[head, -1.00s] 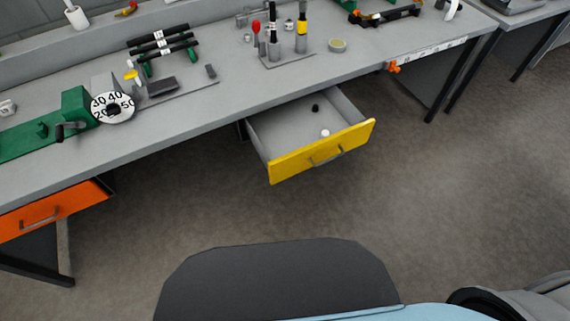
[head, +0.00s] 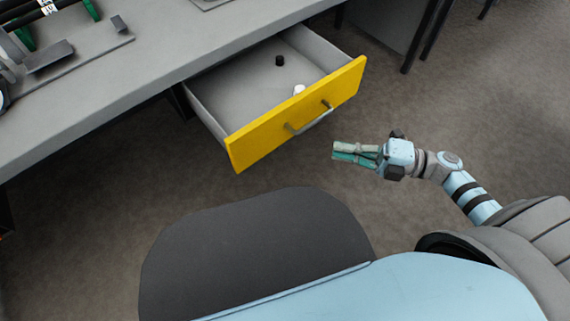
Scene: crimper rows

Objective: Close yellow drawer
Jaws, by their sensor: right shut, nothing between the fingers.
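The yellow drawer (head: 255,136) is pulled out from under the grey workbench, its inside open to view. A grey bar handle (head: 311,120) is on its yellow front. A small black piece (head: 279,61) and a small white piece (head: 299,90) lie inside the drawer. My right gripper (head: 336,151) is shut and empty, in front of the drawer, a little to the right of and below the handle in the picture. It appears apart from the drawer front. My left gripper is not in the head view.
The grey workbench (head: 120,95) runs along the upper left, with a fixture plate (head: 62,67) on it. Dark table legs (head: 425,35) stand at the upper right. The brown floor in front of the drawer is clear apart from my own body.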

